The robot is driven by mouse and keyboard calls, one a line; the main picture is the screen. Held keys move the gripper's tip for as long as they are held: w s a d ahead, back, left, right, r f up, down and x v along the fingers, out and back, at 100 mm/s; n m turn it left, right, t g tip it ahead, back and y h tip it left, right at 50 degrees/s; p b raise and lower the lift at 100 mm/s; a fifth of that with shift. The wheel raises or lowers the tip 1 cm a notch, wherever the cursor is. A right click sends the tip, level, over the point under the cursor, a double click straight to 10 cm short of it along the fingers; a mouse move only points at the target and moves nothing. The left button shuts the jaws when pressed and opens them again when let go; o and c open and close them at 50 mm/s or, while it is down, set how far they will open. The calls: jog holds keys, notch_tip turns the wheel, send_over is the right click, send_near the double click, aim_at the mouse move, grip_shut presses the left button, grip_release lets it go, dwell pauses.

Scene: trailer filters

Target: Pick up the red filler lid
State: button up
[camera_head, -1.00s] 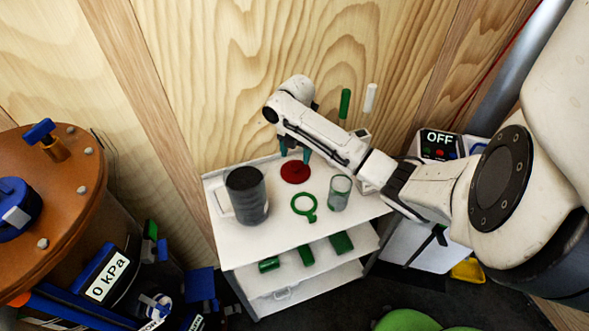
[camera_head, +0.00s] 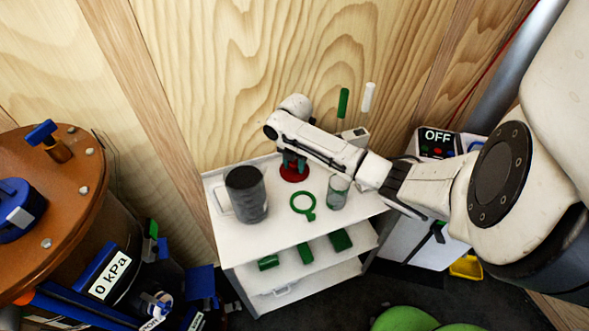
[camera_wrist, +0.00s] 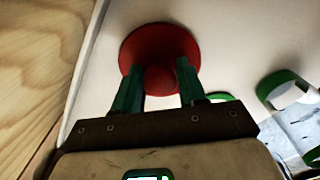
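The red filler lid (camera_head: 294,174) is a round red disc lying on the white top shelf of the cart. In the wrist view the lid (camera_wrist: 160,38) shows a rounded red knob (camera_wrist: 160,79) at its middle. My gripper (camera_head: 294,163) is down at the lid, pointing at it from above. In the wrist view my gripper (camera_wrist: 160,75) has its two green fingers apart, one on each side of the knob. A gap shows beside the right finger, so the fingers do not look closed on the knob.
On the cart top (camera_head: 265,215) stand a dark cylinder (camera_head: 246,195) at left, a green ring with a handle (camera_head: 303,204) and a clear green-rimmed cup (camera_head: 338,192). Green blocks lie on the lower shelf. The wooden wall (camera_head: 230,80) is close behind.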

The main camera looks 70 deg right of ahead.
jog(key=c, duration=0.7)
jog(key=shift+o, duration=0.2)
jog(key=shift+r, duration=0.1)
